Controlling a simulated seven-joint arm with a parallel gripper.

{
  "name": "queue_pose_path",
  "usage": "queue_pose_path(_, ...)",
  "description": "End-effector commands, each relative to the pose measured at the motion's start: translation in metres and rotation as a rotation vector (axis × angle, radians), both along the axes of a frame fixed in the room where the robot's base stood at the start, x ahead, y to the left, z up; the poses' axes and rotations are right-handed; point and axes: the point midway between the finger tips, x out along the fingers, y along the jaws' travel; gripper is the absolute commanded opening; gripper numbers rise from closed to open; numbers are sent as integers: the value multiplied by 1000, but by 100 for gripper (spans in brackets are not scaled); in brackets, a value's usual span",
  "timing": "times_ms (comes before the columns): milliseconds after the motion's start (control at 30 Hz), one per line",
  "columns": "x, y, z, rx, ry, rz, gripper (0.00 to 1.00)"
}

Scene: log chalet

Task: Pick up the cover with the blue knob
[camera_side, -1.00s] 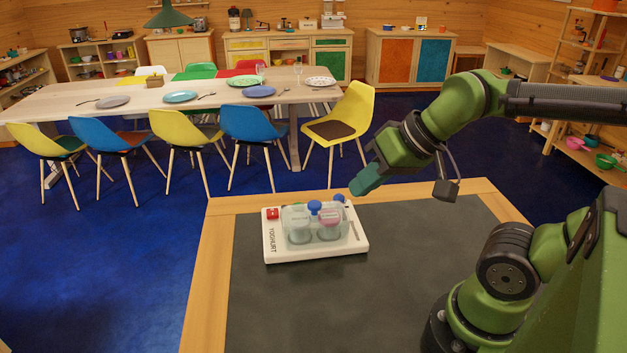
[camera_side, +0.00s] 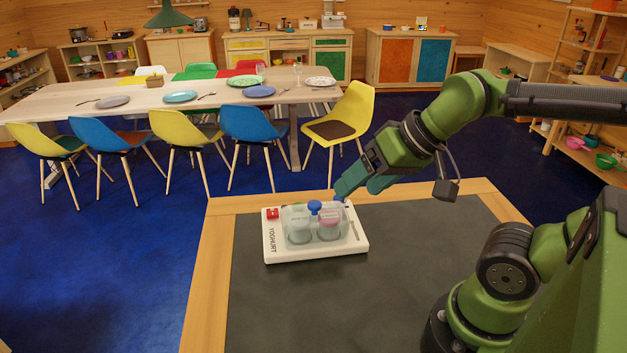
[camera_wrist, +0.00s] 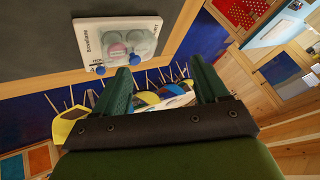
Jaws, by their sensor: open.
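The clear cover (camera_side: 300,224) with the blue knob (camera_side: 314,206) sits on a white yoghurt maker (camera_side: 272,252) on the dark tabletop. Pale jars, one with a pink top, show through it. In the wrist view, the cover (camera_wrist: 130,42) is at the upper left, with one blue knob (camera_wrist: 134,60) at its lower edge and another blue spot (camera_wrist: 99,70) near the base's corner. My gripper (camera_side: 356,188) is open and empty, up and right of the cover and apart from it. In the wrist view, its fingers (camera_wrist: 160,70) are spread, with nothing between them.
A red switch (camera_side: 272,213) is on the yoghurt maker's left corner. The dark tabletop (camera_side: 300,310) in front is clear, with a wooden edge (camera_side: 208,290). Behind stand chairs, including a yellow one (camera_side: 347,112), and a long table (camera_side: 140,97) with plates.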

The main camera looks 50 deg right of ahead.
Motion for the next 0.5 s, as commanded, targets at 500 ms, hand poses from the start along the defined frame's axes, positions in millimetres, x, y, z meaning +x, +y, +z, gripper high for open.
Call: queue_pose_path(500, 6, -2, -10, -1, 50, -10, 100)
